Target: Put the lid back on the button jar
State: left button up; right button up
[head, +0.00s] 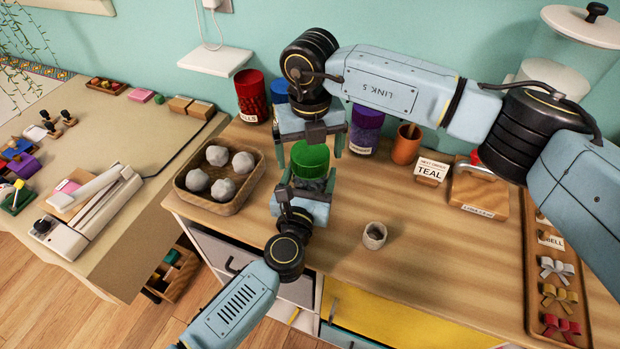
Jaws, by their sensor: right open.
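A jar with a green top (310,158) stands near the middle of the wooden counter; I take it for the button jar with its lid. Its lower part looks clear and is mostly hidden. My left gripper (308,185) comes from the near side, its fingers against both sides of the jar's lower part. My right gripper (309,150) points down from above, open, with its fingers spread on either side of the green top. I cannot tell whether the green top is seated on the jar.
A wooden tray of grey lumps (258,177) lies left. Red (251,95), blue (279,89) and purple (366,128) jars and an orange cup (406,144) stand behind. A small grey cup (374,235) stands front right. A bow tray (535,300) is far right.

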notch_tip(320, 180, up, 11)
jog(key=shift+r, duration=0.2)
pick_arm(q)
jog(key=o, duration=2)
jog(key=shift+c, duration=0.2)
jog(key=shift+s, duration=0.1)
jog(key=v, duration=1.3)
jog(key=shift+s, duration=0.1)
pick_arm(e)
jog(key=shift+f, duration=0.1)
